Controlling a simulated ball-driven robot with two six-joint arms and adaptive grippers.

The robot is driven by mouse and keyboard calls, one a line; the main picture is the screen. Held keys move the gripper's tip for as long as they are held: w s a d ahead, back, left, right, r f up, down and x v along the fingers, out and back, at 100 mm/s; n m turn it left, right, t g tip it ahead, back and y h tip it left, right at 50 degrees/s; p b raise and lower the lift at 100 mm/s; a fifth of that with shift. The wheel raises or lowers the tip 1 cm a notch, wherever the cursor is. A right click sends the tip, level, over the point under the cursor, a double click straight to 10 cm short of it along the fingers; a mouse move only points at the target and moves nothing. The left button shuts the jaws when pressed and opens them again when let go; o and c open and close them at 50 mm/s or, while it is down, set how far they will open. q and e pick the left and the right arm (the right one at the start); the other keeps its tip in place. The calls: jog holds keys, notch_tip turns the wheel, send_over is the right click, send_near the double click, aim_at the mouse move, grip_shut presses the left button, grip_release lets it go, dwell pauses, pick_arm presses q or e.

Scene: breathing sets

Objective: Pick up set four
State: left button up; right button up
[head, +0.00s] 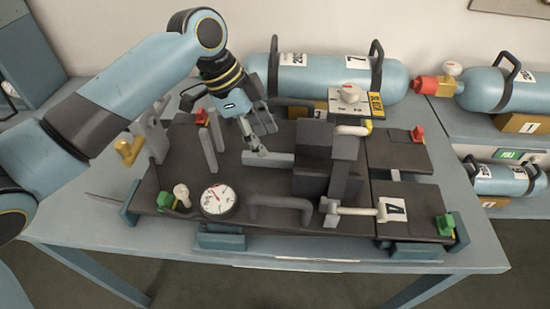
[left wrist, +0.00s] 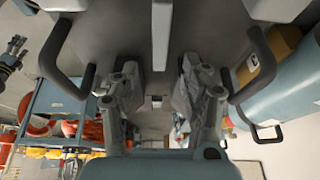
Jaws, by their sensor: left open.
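A dark grey breathing set (head: 265,185) lies on the blue-grey table with its harness plate up; a white label (head: 392,209) on its right part looks like a turned 4. It carries a round white gauge (head: 218,200), a grey loop handle (head: 281,203) and upright grey posts. My left gripper (head: 258,132) is open above the upper middle of the plate, near a light grey block (head: 267,159). In the left wrist view, my left gripper (left wrist: 157,85) has its fingers apart with nothing clearly held between them. My right gripper cannot be made out.
A blue cylinder (head: 325,82) with dark handles lies right behind the plate. More cylinders (head: 490,88) (head: 505,179) lie on shelves at the right. Posts and valve knobs (head: 181,193) stand up around the plate. The table's front edge (head: 300,262) is mostly clear.

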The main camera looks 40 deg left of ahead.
aim_at(273, 156)
pick_arm(q)
jog(key=shift+d+f, duration=0.15)
jog(key=shift+f, duration=0.2)
jog(key=shift+w+f, duration=0.2)
jog(key=shift+f, duration=0.15)
jog(key=p+x, duration=0.1)
jog(key=x, duration=0.2)
jog(key=shift+d+f, duration=0.2)
jog(key=shift+f, duration=0.15)
jog(key=shift+w+d+f, duration=0.1)
jog(key=shift+f, duration=0.3)
jog(key=c, duration=0.3)
grip_shut()
pick_arm(e)
jog(key=shift+w+a+r, duration=0.1)
jog(key=shift+w+r, duration=0.3)
jog(key=shift+r, duration=0.15)
